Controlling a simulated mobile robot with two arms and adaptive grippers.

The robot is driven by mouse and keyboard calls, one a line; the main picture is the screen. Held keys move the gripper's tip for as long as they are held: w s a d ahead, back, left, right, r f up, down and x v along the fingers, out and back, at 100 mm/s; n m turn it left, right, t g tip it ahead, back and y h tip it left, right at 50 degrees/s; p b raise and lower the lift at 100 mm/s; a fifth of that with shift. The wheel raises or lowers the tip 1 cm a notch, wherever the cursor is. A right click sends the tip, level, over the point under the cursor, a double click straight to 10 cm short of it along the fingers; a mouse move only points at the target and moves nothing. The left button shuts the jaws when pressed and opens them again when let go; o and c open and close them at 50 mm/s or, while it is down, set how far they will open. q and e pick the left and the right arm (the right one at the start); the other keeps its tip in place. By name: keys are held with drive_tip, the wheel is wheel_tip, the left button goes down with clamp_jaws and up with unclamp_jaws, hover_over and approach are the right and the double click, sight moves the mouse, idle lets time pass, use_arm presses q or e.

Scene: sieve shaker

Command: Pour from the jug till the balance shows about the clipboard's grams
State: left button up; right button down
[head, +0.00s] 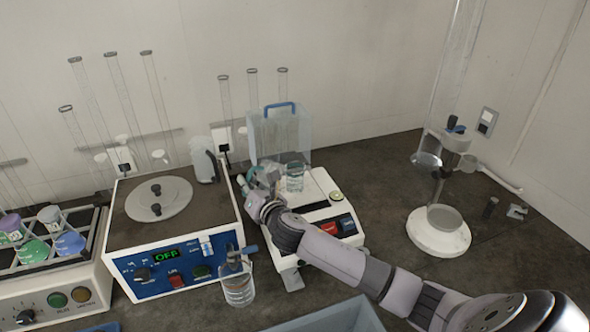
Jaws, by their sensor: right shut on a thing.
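My right gripper (262,190) is at the left side of the balance (313,190), its arm reaching in from the lower right. It is shut on a pale, clear vessel (268,171), which seems to be the jug; the gripper and arm hide much of it. A clear beaker (295,180) with some liquid stands on the balance, just right of the held vessel. I cannot tell whether anything is flowing. The balance has red and blue front panels, and I cannot read any grams. The clipboard is not visible. My left gripper is not in view.
A clear box with a blue handle (280,135) stands behind the balance. A white-based stand (438,236) is at right.

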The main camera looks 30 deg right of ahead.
drive_tip(key=shift+s+a+r+n+t+p, duration=0.15)
drive_tip(key=shift+a+r+n+p, duration=0.45)
drive_tip(key=shift+n, duration=0.3)
drive_tip(key=shift+a+r+n+t+p, duration=0.2)
drive_tip(key=shift+a+r+n+p, duration=0.4)
drive_tip(key=shift+n, duration=0.3)
drive_tip(key=shift+s+a+r+n+t+p, duration=0.1)
drive_tip(key=shift+a+r+n+t+p, duration=0.05)
drive_tip(key=shift+a+r+n+p, duration=0.65)
drive_tip(key=shift+d+f, duration=0.1)
drive_tip(key=shift+f, duration=0.2)
